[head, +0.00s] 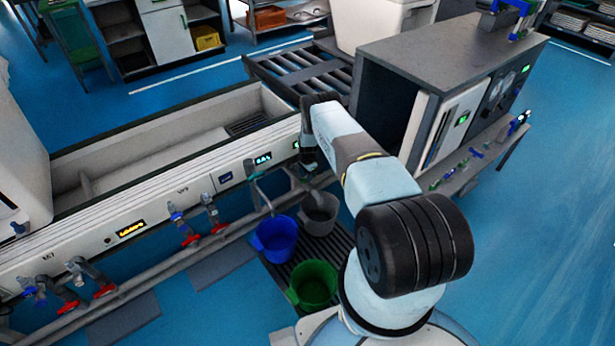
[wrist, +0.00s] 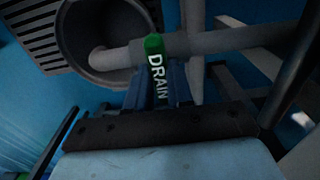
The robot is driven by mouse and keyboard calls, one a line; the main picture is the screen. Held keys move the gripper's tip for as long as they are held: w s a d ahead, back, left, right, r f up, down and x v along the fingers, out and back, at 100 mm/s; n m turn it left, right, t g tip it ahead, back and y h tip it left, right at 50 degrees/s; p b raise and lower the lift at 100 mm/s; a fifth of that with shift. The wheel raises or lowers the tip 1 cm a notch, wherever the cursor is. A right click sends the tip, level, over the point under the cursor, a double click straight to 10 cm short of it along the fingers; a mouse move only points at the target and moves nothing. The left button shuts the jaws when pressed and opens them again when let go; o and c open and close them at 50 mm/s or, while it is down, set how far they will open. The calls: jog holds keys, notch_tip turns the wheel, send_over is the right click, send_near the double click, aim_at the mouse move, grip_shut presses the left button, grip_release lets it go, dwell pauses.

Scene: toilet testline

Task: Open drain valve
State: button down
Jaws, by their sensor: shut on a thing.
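The drain valve handle (wrist: 153,45) has a green end and the word DRAIN over it in the wrist view. It sits beside a grey pipe (wrist: 225,40). My gripper (wrist: 155,82) is shut on this handle, its fingers on either side of it. In the head view my gripper (head: 309,160) reaches down at the right end of the white test bench (head: 190,180). There the handle is hidden behind my arm and gripper. A grey bucket (head: 320,214) stands below, and the pipe's bent end is over its mouth in the wrist view (wrist: 70,45).
A blue bucket (head: 275,240) and a green bucket (head: 313,285) stand on a dark slatted grate (head: 335,245). Red-handled and blue-handled valves (head: 190,240) line the bench front. A grey cabinet (head: 385,105) stands right of my arm. Blue floor at right is clear.

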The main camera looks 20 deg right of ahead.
jog(key=shift+n, duration=0.4)
jog(key=n, duration=0.3)
jog(key=shift+n, duration=0.3)
jog(key=n, duration=0.4)
jog(key=shift+n, duration=0.3)
jog(key=n, duration=0.4)
jog(key=shift+w+n, duration=0.1)
jog(key=shift+n, duration=0.2)
jog(key=shift+r+n, duration=0.1)
jog(key=shift+n, duration=2)
jog(key=c, duration=1)
grip_release()
